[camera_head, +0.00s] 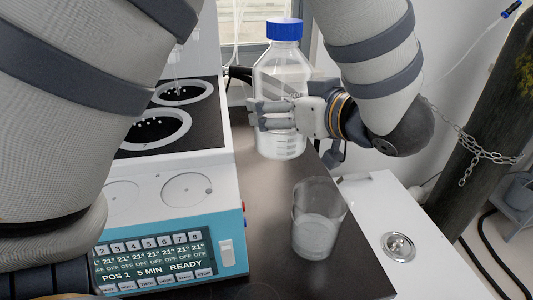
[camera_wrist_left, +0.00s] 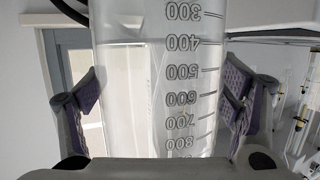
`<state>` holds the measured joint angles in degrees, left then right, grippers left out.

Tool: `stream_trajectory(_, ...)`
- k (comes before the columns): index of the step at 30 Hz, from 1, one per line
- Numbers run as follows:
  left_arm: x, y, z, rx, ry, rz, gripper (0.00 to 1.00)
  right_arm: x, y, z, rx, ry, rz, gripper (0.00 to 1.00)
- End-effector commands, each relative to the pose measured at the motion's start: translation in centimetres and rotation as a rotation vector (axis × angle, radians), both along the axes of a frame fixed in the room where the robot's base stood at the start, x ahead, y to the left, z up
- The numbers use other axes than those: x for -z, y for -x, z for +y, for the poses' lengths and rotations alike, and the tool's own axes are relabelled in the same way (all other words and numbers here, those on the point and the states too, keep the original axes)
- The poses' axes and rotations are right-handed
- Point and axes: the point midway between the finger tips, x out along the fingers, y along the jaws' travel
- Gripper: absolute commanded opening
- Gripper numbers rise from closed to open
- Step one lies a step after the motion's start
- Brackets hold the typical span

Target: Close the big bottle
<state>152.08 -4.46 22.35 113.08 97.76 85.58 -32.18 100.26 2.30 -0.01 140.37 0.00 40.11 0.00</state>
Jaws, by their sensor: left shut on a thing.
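The big bottle (camera_head: 283,80) is clear, with a blue cap (camera_head: 285,29) on its top, and looks upright in the head view. Whether the cap is screwed tight cannot be told. My left gripper (camera_head: 268,113) is shut around the bottle's middle, its fingers reaching across from the right. In the left wrist view, the fingers (camera_wrist_left: 160,95) flank the bottle (camera_wrist_left: 185,50), whose printed scale shows. The cap is outside that view. Whether the bottle's base touches the dark table cannot be told. My right gripper is not in view.
A clear beaker (camera_head: 318,232) stands in front of the bottle, near the right edge of the dark table (camera_head: 262,215). A blue and white heating unit (camera_head: 172,190) with a display fills the left. A white surface (camera_head: 420,245) and a chained gas cylinder (camera_head: 485,110) are at the right.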

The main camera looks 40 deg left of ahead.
Motion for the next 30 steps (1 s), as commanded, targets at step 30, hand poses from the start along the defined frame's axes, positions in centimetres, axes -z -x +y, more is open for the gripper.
stream_trajectory(30,8.7,-8.2,10.3,0.001,-0.004,-0.006,0.05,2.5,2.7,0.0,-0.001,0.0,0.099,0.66)
